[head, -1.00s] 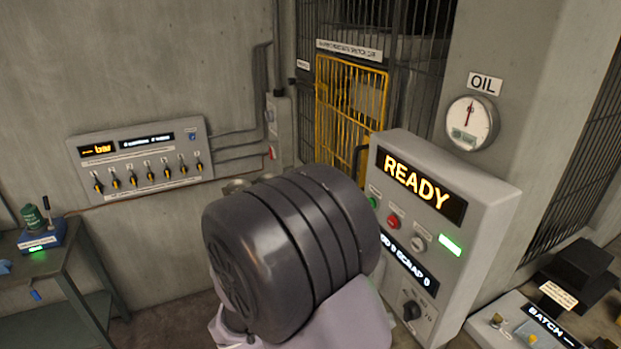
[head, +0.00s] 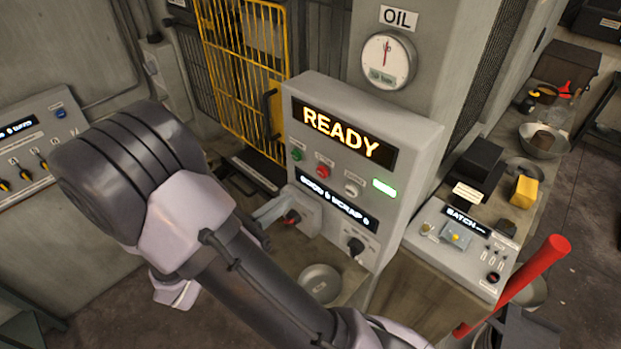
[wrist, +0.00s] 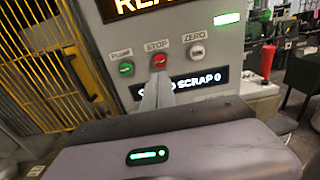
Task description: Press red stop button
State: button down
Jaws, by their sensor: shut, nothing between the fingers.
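The red stop button (head: 323,171) is on the front of the grey control panel (head: 412,135), below its READY display (head: 342,133). In the wrist view the red button (wrist: 159,61) sits under a STOP label, between a green button (wrist: 127,68) and a white ZERO button (wrist: 197,51). My gripper (wrist: 158,80) is shut and empty. Its grey fingertips point toward the panel, and in the picture they lie just below the red button. I cannot tell whether they touch the panel.
A yellow cage door (head: 240,75) stands left of the panel. An oil gauge (head: 388,60) is on the pillar above. A sloped BATCH console (head: 462,245) and a red bar (head: 515,285) are at right. A metal bowl (head: 319,283) lies below the panel.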

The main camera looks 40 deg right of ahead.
aim_at(320, 173)
jog(key=d, duration=0.6)
jog(key=w+d+p, duration=0.1)
jog(key=d, duration=0.2)
jog(key=shift+d, duration=0.15)
